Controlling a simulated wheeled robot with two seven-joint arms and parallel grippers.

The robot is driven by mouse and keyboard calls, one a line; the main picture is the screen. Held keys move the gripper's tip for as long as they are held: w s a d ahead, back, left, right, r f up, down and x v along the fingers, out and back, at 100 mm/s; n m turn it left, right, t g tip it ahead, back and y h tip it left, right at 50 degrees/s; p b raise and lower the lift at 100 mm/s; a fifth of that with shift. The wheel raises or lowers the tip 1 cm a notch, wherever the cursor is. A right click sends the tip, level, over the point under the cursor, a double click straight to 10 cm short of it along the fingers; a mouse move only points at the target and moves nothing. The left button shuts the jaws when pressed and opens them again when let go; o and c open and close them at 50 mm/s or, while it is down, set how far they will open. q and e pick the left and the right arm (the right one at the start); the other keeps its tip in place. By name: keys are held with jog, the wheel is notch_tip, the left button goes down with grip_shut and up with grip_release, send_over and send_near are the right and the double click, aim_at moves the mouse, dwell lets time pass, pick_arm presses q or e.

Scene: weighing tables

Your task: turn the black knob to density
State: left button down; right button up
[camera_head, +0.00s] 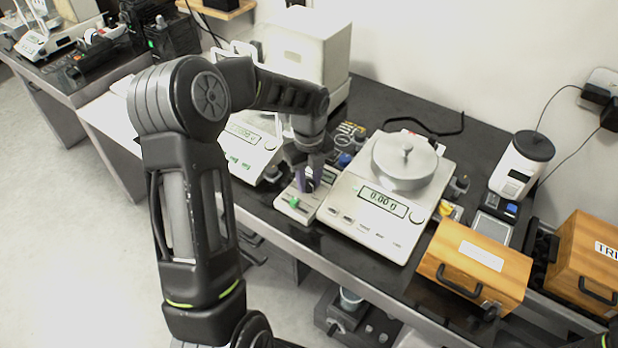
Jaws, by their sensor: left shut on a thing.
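My left gripper (309,180) points down at a small pale control box (297,207) between the two scales. Its fingers are closed on the black knob on top of that box, and they hide most of it. The box has a green part (293,203) at its front and a small display (328,177) beside the fingers. The knob's pointer and any "density" label are hidden or too small to read. My right gripper is not in view.
A scale (364,239) reading 0.00 with a round lidded pan (404,162) stands close to the right of the gripper. Another scale (247,160) stands to the left. Wooden cases (469,281) lie at the right. The dark table's front edge is near.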

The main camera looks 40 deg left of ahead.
aim_at(309, 182)
pick_arm(q)
jog(key=shift+m, duration=0.3)
jog(key=c, duration=1.1)
grip_release()
notch_tip(309, 182, up, 8)
jog(key=shift+f+b, duration=0.1)
jog(key=shift+b, duration=0.35)
